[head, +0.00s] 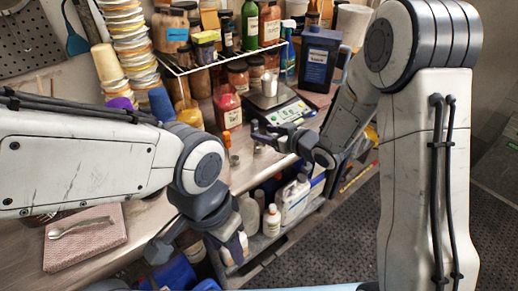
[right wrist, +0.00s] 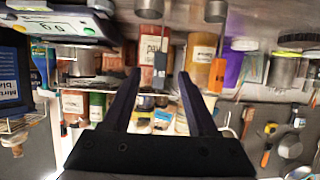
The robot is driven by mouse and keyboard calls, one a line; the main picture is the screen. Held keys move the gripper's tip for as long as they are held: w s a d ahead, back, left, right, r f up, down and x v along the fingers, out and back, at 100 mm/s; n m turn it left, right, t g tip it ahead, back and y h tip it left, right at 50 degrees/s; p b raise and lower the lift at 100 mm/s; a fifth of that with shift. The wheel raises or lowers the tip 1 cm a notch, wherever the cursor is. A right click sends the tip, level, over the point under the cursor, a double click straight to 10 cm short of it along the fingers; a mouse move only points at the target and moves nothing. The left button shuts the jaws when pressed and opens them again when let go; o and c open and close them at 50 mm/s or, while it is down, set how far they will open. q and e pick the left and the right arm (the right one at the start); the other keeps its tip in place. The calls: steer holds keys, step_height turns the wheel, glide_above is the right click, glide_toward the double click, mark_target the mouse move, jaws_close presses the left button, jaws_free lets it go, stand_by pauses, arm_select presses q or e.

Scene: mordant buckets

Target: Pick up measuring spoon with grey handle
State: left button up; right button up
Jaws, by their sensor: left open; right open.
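That gripper is open and empty. In the right wrist view the handle appears between its fingers (right wrist: 160,74); I cannot tell how far off. My left gripper (head: 198,254) is open and empty, low in front of the counter edge.
A scale (head: 268,112), a red jar (head: 228,108) and a dark blue jug (head: 318,60) stand behind. A metal spoon (head: 80,228) rests on a pink cloth (head: 105,240). Bottles fill the shelf below.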

mark_target(256, 131)
steer(key=x, duration=0.3)
steer(key=shift+w+a, duration=0.1)
steer(key=shift+a, duration=0.05)
steer(key=shift+p+x, duration=0.95)
steer(key=shift+x, duration=1.8)
jaws_close()
